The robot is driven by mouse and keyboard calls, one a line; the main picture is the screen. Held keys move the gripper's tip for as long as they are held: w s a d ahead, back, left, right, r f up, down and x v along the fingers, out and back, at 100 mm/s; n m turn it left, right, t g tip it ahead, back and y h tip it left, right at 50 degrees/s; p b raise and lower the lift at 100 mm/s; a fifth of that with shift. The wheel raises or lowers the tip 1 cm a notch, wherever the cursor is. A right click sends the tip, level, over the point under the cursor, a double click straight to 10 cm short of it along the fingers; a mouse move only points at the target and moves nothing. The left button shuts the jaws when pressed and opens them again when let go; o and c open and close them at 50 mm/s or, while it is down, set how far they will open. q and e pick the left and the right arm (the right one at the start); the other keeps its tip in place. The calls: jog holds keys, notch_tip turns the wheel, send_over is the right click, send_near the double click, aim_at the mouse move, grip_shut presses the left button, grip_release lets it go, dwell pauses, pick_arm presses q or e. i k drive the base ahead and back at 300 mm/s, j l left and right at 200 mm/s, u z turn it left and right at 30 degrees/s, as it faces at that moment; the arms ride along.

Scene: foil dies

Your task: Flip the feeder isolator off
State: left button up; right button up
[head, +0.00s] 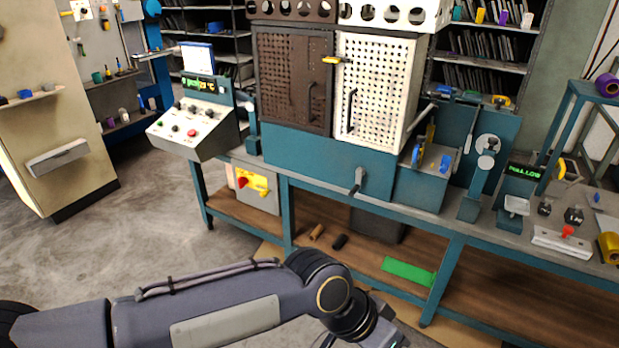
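The likely feeder isolator (257,191) is a pale box with a yellow plate and a red handle, fixed under the bench at its left end. The red handle (243,183) sits at the left of the yellow plate; its exact setting is too small to read. My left arm crosses the bottom of the head view. My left gripper (378,334) is at the bottom edge, below and right of the isolator and well apart from it. Its fingers are cut off by the frame. My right gripper is not in view.
A teal bench carries a control console (194,130), a cabinet with a brown and a white perforated door (375,90), and a crank handle (356,182). A teal bench leg (287,212) stands just right of the isolator. The floor (160,230) left of the bench is clear.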

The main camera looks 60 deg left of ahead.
aim_at(242, 181)
jog(key=u, duration=2.5)
jog(key=i+j+z, duration=0.25)
jog(key=i+j, duration=0.2)
jog(key=i, duration=0.3)
jog(key=i+j+z, duration=0.2)
jog(key=i+j, duration=0.4)
jog(key=i+j+z, duration=0.25)
jog(key=i+j, duration=0.5)
jog(key=i+j+z, duration=0.2)
jog(key=i+j, duration=0.4)
jog(key=j, duration=0.25)
